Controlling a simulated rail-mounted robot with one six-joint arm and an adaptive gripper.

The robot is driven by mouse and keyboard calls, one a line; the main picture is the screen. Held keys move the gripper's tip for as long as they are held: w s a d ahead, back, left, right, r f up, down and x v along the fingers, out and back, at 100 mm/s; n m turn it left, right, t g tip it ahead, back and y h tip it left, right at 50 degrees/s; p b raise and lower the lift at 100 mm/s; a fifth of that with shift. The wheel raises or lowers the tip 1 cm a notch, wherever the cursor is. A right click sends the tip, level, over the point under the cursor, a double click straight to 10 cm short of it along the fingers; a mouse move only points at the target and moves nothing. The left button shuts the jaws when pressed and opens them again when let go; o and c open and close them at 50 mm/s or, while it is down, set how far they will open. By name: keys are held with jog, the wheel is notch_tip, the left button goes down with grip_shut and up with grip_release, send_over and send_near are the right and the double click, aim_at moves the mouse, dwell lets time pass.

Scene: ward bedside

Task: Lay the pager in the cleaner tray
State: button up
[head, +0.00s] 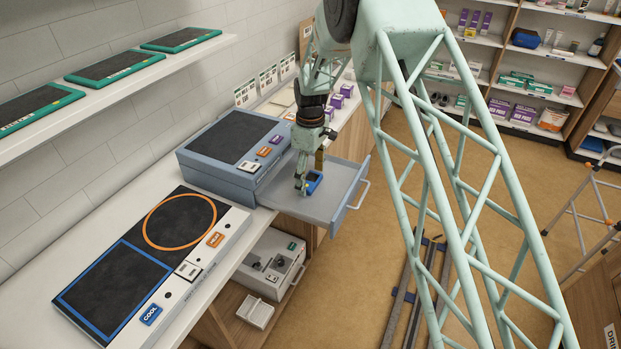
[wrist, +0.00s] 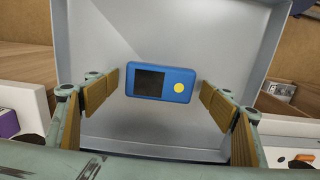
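The pager (head: 314,183) is a small blue box. In the wrist view the pager (wrist: 160,81) shows a dark screen and a round yellow button, face up. It is inside the walls of the grey-blue cleaner tray (head: 342,178), pulled out from the cleaner (head: 220,165). The tray floor (wrist: 220,45) fills the wrist view behind it. My gripper (head: 303,186) points down over the tray, right at the pager. In the wrist view my gripper's padded fingers (wrist: 160,95) stand apart on either side of the pager, with a small gap at each side.
A panel with COOL and orange-ringed zones (head: 150,255) lies on the counter at front left. A grey device (head: 268,262) sits on a shelf below. Small purple boxes (head: 340,97) stand on the counter behind the tray. The tray's raised walls surround my fingers.

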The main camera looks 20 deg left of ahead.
aim_at(311, 180)
jog(key=shift+r, duration=0.1)
dwell(0.3)
notch_tip(311, 180, up, 12)
dwell(0.8)
jog(key=shift+r, duration=0.1)
dwell(0.8)
